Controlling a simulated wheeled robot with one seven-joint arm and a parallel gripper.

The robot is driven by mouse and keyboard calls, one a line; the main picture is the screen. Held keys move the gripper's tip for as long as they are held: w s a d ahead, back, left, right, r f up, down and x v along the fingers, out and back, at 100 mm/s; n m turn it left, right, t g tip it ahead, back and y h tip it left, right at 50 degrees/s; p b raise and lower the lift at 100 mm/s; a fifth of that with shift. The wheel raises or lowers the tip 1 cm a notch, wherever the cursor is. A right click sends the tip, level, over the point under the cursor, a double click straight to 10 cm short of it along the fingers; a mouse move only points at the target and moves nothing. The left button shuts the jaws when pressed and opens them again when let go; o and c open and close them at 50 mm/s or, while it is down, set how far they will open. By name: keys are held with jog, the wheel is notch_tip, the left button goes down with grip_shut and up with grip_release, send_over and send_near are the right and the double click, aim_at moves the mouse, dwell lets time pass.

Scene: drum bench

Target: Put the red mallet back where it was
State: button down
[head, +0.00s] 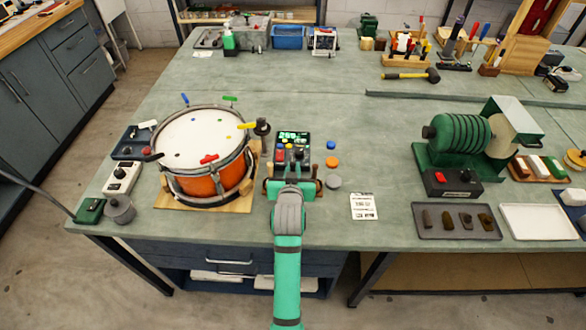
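My gripper (291,181) is low over the front of the bench, right of the drum, at the near edge of a dark panel (306,144) with a green lit display. Its fingers are too small and covered to tell whether they are open or shut, or hold anything. Small red and yellow pieces (280,154) show on the panel just beyond it. I cannot make out a red mallet for certain. The orange drum (198,182) with a white head stands on a wooden board (240,203). A red piece (209,159) lies at the drumhead's near side.
Blue (331,145), orange (332,162) and grey (333,182) discs lie right of the panel. A white printed card (363,206) lies further right. A green ribbed machine (462,140) stands at the right. A yellow-handled hammer (411,75) lies behind. The bench middle is clear.

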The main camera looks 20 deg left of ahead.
jog(key=shift+f, duration=0.1)
jog(key=c, duration=1.8)
grip_release()
jog(key=shift+f, duration=0.1)
jog(key=shift+s+r, duration=0.2)
jog(key=shift+r, duration=0.05)
jog(key=v, duration=1.1)
jog(key=shift+s, duration=0.25)
